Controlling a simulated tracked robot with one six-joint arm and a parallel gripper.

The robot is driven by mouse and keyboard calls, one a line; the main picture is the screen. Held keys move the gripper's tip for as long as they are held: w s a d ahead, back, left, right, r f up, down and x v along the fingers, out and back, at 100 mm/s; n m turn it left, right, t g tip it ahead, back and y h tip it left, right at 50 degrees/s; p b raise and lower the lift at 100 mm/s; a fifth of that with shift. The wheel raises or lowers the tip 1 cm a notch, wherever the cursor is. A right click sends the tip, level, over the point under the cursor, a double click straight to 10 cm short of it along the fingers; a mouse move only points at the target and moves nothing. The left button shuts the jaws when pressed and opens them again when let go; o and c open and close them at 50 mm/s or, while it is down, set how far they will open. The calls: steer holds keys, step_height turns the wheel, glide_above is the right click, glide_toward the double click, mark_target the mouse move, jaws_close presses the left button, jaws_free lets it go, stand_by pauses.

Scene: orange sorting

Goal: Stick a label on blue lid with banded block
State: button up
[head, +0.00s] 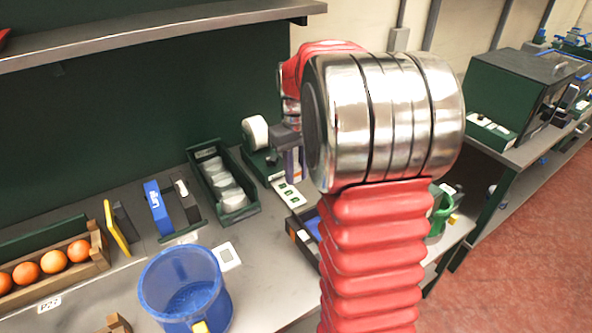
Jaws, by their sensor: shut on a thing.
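My gripper (286,142) is beyond my red arm, pointing down over the bench near a white roll (255,132) on a green stand. It is shut on a small upright block (294,166) with pale and darker bands, which I take to be the banded block; its lower end is near a white strip with green labels (288,194). I cannot tell whether they touch. A blue flat surface (313,226), possibly the blue lid, lies in a dark tray, partly hidden by my arm.
A blue bucket (155,287) stands in front. A green bin (207,187) holds white round items. A wooden crate (92,262) of oranges is at left, near a yellow panel (116,229) and a blue upright item (157,209). A shelf (150,38) hangs above.

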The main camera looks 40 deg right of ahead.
mark_target(296, 182)
steer(key=shift+f, duration=2.9)
steer(key=shift+f, duration=0.6)
stand_by(0.5)
steer(key=shift+r, duration=0.15)
steer(key=shift+r, duration=3.45)
steer(key=shift+s, duration=0.1)
